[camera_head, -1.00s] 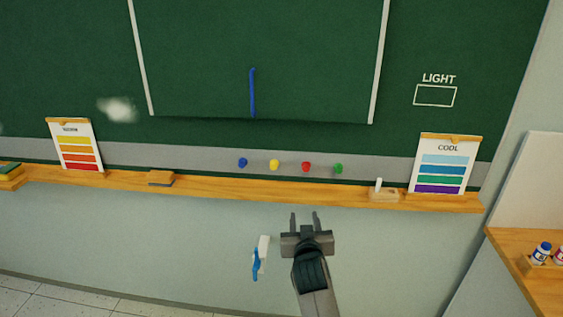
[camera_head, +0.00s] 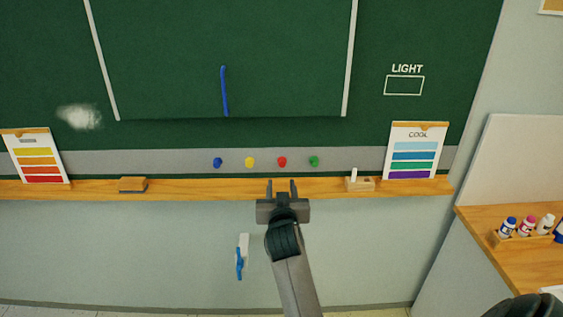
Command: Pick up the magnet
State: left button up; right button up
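Several round magnets sit in a row on the grey strip (camera_head: 350,160) below the green board. They are a blue magnet (camera_head: 217,162), a yellow magnet (camera_head: 250,162), a red magnet (camera_head: 282,161) and a green magnet (camera_head: 314,161). My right gripper (camera_head: 282,186) is open and empty, its two fingers pointing up at the wooden ledge. In the picture it is just below the red magnet and apart from it; its distance from the board is hard to tell. My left gripper is not in view.
The wooden ledge (camera_head: 215,189) runs under the magnets. It holds an eraser (camera_head: 132,184), a chalk holder (camera_head: 360,184), a warm-colour card (camera_head: 36,158) and a cool-colour card (camera_head: 414,152). A blue-and-white item (camera_head: 240,258) hangs below. A side table (camera_head: 500,255) with bottles stands right.

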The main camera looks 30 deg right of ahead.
jog(key=p, duration=0.3)
send_near(282, 165)
jog(key=x, duration=0.2)
jog(key=shift+w+d+r, duration=0.1)
jog(key=shift+w+r, duration=0.05)
jog(key=shift+w, duration=0.25)
jog(key=shift+w+d+r, duration=0.15)
jog(key=shift+w, duration=0.2)
jog(key=shift+p+x, duration=0.55)
jog(key=shift+x, duration=0.35)
jog(key=shift+w+d+f+p, duration=0.4)
jog(key=shift+w+d, duration=0.15)
jog(key=shift+d, duration=0.1)
jog(key=shift+x, duration=0.85)
jog(key=shift+f, duration=0.1)
jog(key=shift+c, duration=0.4)
